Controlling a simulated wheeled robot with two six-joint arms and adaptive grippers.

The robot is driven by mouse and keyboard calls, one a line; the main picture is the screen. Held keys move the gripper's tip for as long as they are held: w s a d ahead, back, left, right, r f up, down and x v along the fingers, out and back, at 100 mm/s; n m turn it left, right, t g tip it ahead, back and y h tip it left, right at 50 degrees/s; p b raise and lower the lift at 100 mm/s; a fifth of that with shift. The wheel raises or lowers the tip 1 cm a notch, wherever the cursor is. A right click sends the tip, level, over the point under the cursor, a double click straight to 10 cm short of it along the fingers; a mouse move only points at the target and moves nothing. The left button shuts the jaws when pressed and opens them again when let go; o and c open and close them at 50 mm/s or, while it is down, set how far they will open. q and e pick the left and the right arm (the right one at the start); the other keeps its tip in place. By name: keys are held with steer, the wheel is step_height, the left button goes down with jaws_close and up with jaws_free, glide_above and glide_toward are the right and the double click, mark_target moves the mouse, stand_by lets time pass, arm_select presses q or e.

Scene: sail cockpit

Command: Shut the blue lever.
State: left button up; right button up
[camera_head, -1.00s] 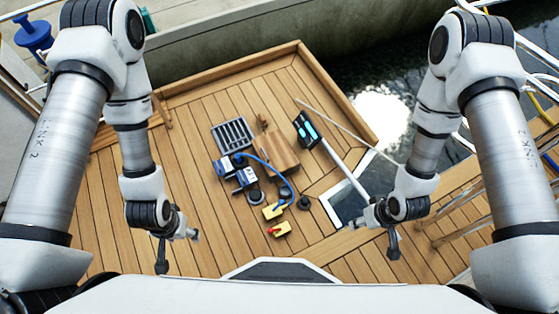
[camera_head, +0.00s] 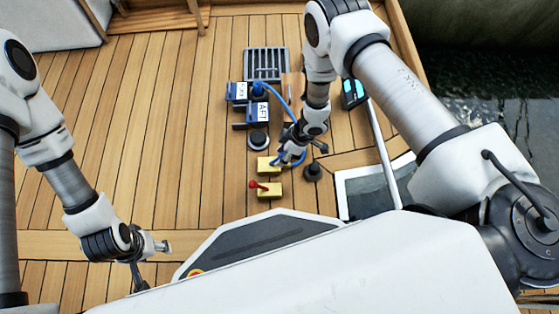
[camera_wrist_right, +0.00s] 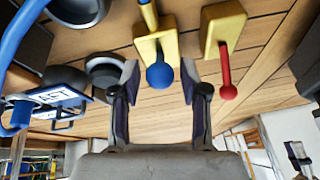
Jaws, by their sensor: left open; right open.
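The blue lever (camera_wrist_right: 160,73) has a round blue knob and stands on a yellow base (camera_wrist_right: 158,42) in the right wrist view. In the head view its yellow base (camera_head: 264,166) shows, and my right gripper partly covers the lever. My right gripper (camera_wrist_right: 160,84) is open, with the blue knob in line between its fingertips; I cannot tell whether it touches. The right gripper also shows in the head view (camera_head: 296,158). My left gripper (camera_head: 152,264) is open and empty at the lower left, well away from the levers.
A red lever (camera_wrist_right: 226,78) on its own yellow base (camera_head: 270,190) stands close beside the blue one. Blue-labelled boxes (camera_head: 238,92), a grey grate (camera_head: 266,62), a blue hose (camera_head: 281,95) and dark round fittings (camera_head: 258,140) are nearby. The deck's left side is clear.

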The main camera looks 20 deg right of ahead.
mark_target(277, 160)
steer(key=shift+b+x, duration=0.3)
steer(key=shift+x, duration=0.85)
arm_select(q)
steer(key=shift+f, duration=0.6)
arm_select(e)
steer(key=shift+c, duration=0.3)
jaws_close()
arm_select(q)
steer(key=shift+r, duration=0.1)
